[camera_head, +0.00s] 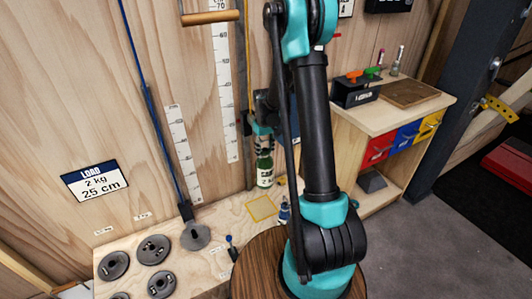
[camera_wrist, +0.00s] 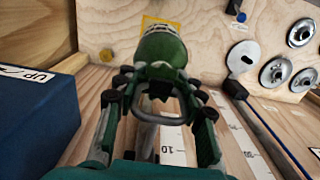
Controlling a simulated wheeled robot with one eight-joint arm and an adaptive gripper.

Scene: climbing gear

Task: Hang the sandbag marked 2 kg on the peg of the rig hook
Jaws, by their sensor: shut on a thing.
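A green sandbag (camera_head: 264,168) with a pale label hangs upright below my gripper (camera_head: 263,131) in the head view; its marking is too small to read. In the wrist view the green bag (camera_wrist: 160,48) has a metal loop (camera_wrist: 165,118), and my gripper's fingers (camera_wrist: 160,98) are closed on its top end. A blue cord runs down the wooden panel to a dark fitting (camera_head: 186,211) with a grey disc (camera_head: 195,237); this fitting also shows in the wrist view (camera_wrist: 235,89), apart from the bag. I cannot make out a peg there.
A yellow square outline (camera_head: 262,207) lies on the bench below the bag. Several round weight plates (camera_head: 153,250) lie at the left. Rulers and a load sign (camera_head: 95,181) are on the panel. A blue box (camera_wrist: 38,115) is close on the left.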

